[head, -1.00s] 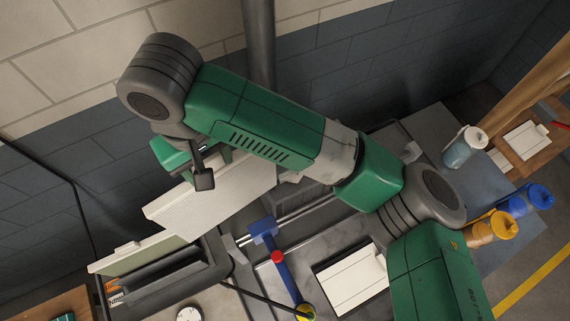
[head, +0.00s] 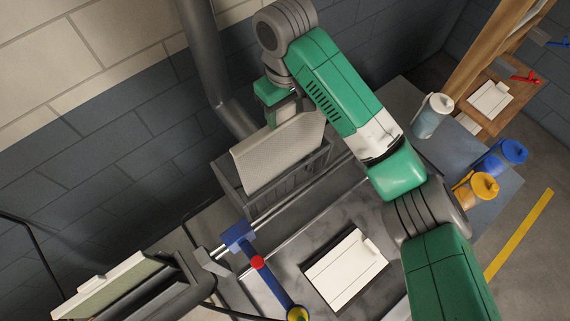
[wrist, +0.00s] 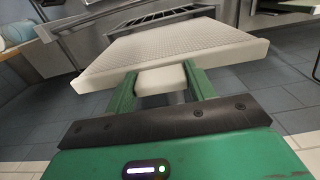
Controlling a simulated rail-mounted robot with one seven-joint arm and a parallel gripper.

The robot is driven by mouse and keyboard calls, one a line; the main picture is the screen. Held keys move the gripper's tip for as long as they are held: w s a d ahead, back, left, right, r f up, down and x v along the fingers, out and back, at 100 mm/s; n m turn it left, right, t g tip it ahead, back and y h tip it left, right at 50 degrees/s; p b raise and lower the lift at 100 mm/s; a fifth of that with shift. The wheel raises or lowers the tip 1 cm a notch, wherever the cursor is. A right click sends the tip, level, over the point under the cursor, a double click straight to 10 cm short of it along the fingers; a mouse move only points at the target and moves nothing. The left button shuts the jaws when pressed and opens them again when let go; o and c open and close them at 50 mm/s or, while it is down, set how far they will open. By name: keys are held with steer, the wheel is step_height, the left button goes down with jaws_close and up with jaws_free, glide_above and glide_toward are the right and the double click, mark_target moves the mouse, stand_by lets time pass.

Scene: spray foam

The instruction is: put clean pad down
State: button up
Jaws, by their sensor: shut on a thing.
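The clean pad (head: 278,152) is a pale, finely textured slab, held on edge and tilted. My gripper (head: 285,112) is shut on a small block on the pad's near side. In the wrist view the pad (wrist: 170,50) lies beyond my gripper (wrist: 160,85), with the two green fingers either side of its pale block. In the head view the pad is over a dark grey bin (head: 312,172) against the wall, and its lower edge appears at or inside the rim. I cannot tell whether it touches the bin.
A blue clamp arm with a red knob (head: 257,263) lies on a rail at the front. A white panel (head: 346,270) rests on the grey bench. Another panel (head: 100,290) stands in a holder at lower left. White, blue and yellow bottles stand at right. A dark pipe (head: 205,60) runs down the wall.

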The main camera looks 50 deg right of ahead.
mark_target(285, 138)
step_height(285, 138, down, 18)
steer(key=b, duration=0.3)
steer(key=shift+r, duration=0.1)
steer(key=shift+f, duration=2.7)
steer(key=o, duration=1.4)
steer(key=shift+c, duration=0.2)
step_height(285, 138, up, 12)
steer(key=shift+r+b, duration=0.2)
steer(key=shift+b, duration=0.15)
